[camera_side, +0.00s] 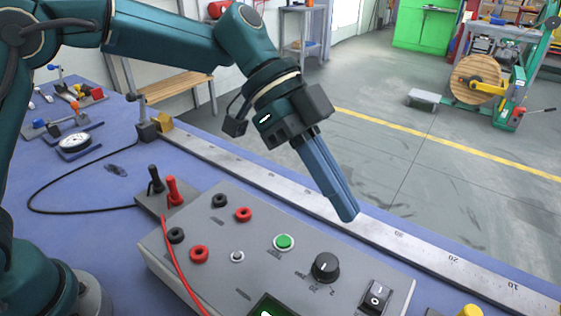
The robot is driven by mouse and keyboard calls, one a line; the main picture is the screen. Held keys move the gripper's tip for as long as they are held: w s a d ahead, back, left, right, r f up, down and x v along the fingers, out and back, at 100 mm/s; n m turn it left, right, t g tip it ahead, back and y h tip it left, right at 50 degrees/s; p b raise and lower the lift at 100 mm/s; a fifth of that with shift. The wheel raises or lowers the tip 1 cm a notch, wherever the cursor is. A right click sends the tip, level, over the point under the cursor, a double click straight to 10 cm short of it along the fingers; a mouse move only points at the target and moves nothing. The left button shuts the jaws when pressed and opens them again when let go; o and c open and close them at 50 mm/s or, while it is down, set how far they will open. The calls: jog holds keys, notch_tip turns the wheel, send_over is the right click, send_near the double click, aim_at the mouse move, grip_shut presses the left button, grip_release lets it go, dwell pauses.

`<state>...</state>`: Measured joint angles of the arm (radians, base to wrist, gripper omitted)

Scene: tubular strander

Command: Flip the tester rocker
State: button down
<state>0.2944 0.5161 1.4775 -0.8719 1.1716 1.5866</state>
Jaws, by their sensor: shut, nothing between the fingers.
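The tester (220,262) is a grey box on the blue bench, with its sloped top panel facing up. Its black rocker (376,296) sits in a dark frame at the right end of the panel, with white marks on its face. My gripper (347,216) is shut and empty. Its blue fingers point down and to the right, above the tester's back edge. In the picture the fingertips are up and to the left of the rocker, apart from it. A black knob (325,267) and a green button (284,242) sit left of the rocker.
Red and black sockets (243,214) are on the tester's left side. Red and black plugs (172,190) stand in a holder with leads running off. A metal ruler rail (260,182) runs behind the tester. A yellow object (470,311) is at the bottom right.

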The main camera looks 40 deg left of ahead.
send_over(381, 305)
jog(key=a, duration=0.3)
jog(key=f, duration=0.6)
jog(key=shift+w+d, duration=0.25)
jog(key=shift+w, duration=0.15)
notch_tip(381, 305, down, 2)
jog(key=shift+s+a+f, duration=0.15)
jog(key=shift+f, duration=0.75)
jog(key=shift+s, duration=0.1)
